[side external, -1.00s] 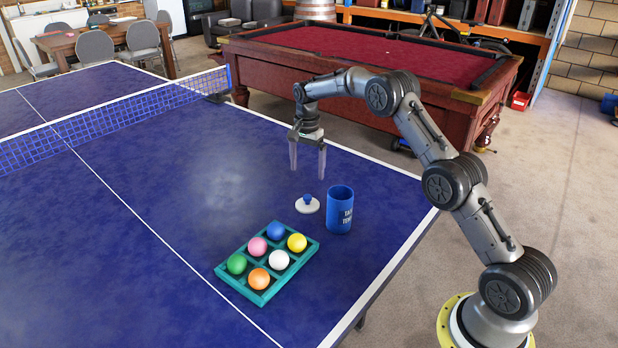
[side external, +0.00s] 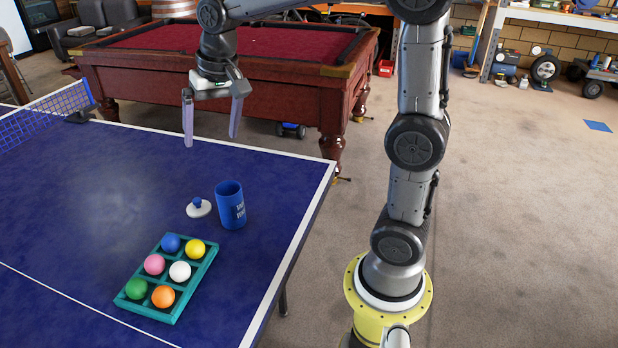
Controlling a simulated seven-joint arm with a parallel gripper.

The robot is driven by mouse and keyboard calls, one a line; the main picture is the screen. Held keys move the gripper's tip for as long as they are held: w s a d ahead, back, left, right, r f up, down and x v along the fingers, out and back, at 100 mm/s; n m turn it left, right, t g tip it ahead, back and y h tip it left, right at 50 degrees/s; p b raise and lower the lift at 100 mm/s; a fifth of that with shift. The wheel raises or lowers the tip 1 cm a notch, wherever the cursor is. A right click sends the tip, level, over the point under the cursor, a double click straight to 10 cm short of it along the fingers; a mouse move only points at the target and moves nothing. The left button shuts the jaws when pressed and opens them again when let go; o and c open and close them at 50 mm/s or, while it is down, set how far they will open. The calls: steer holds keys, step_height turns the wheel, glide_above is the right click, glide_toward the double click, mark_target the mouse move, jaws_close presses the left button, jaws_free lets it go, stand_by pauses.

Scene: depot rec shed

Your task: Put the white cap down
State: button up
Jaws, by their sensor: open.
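The white cap (side external: 199,208) is a flat white disc with a blue knob on top. It lies on the blue table-tennis table (side external: 80,243), just left of a blue cup (side external: 231,207) with white lettering, apart from it. The cup stands upright and its top is open. My gripper (side external: 211,142) is open and empty, its two fingers pointing down, high above the table and behind the cap and cup in the side external view.
A teal tray (side external: 148,310) in front of the cap holds several coloured balls in compartments. The net (side external: 45,114) stands at the left. A red pool table (side external: 220,60) is behind. The table's right edge runs close to the cup.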

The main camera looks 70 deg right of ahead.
steer(key=s+a+f+n+t, duration=0.1)
steer(key=s+a+n, duration=0.1)
steer(key=s, duration=0.8)
steer(key=s+a+f+n+t, duration=0.1)
steer(key=s+n, duration=0.4)
steer(key=s, duration=0.6)
steer(key=shift+a+f+t, duration=0.3)
steer(key=shift+a+f, duration=0.5)
steer(key=shift+a, duration=0.15)
